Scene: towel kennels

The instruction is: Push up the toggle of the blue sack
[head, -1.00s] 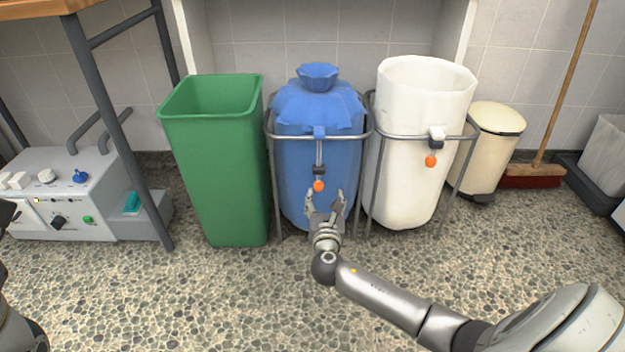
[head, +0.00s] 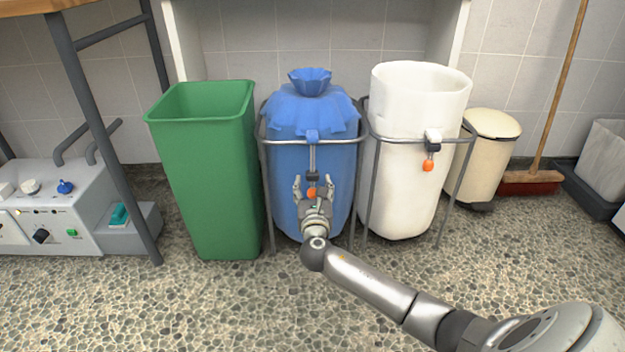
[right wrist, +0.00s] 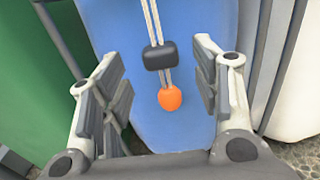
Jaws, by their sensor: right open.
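The blue sack (head: 289,125) stands gathered at the top in a metal frame, between a green bin and a white sack. Its cord hangs down the front with a dark toggle (right wrist: 161,56) on it and an orange end bead (right wrist: 170,98) below. The bead also shows in the head view (head: 312,193). My right gripper (head: 313,182) is open in front of the sack, fingers pointing at it. In the right wrist view, the toggle and cord lie between the spread fingers (right wrist: 158,62), with gaps on both sides. My left gripper is out of view.
The green bin (head: 208,170) stands close on the left. The white sack (head: 405,180), with its own cord and orange bead (head: 428,165), stands close on the right. A metal frame rail (head: 280,142) crosses the blue sack above the gripper. The floor in front is clear.

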